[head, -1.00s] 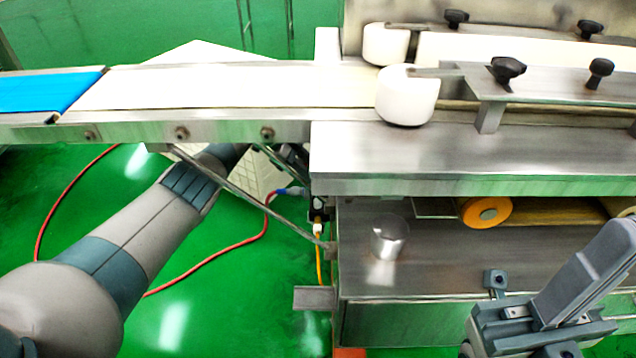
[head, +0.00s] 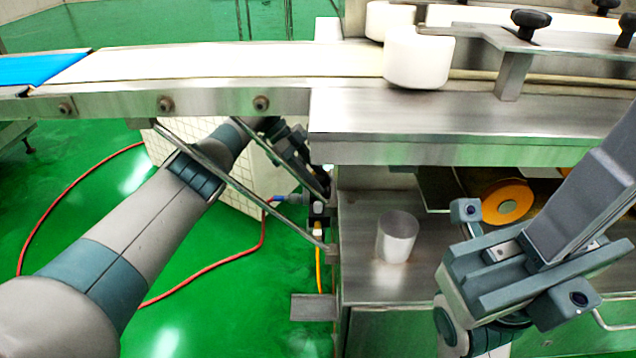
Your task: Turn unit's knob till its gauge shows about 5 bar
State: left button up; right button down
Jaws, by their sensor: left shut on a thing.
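The air unit (head: 318,211) is small and dark, with pale parts. It sits at the left end of the machine, below the conveyor's end. My left arm reaches in from the left under the conveyor, and its gripper (head: 312,178) is at the top of the unit. The gripper is shut on the unit's knob, which is mostly hidden by the fingers and the machine edge. The gauge face cannot be made out, so its reading is not visible. My right gripper (head: 590,190) is at the lower right in front of the machine, apart from the unit; its jaw gap is not clear.
A conveyor with a white belt (head: 220,62) and a steel frame crosses above my left arm. A diagonal strut (head: 245,190) runs beside the arm. A red hose (head: 205,283) lies on the green floor.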

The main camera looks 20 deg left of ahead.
dwell(0.3)
pick_arm(q)
jog(key=o, duration=1)
jog(key=shift+o, duration=0.2)
jog(key=shift+a+r, duration=0.1)
jog(key=shift+r, duration=0.05)
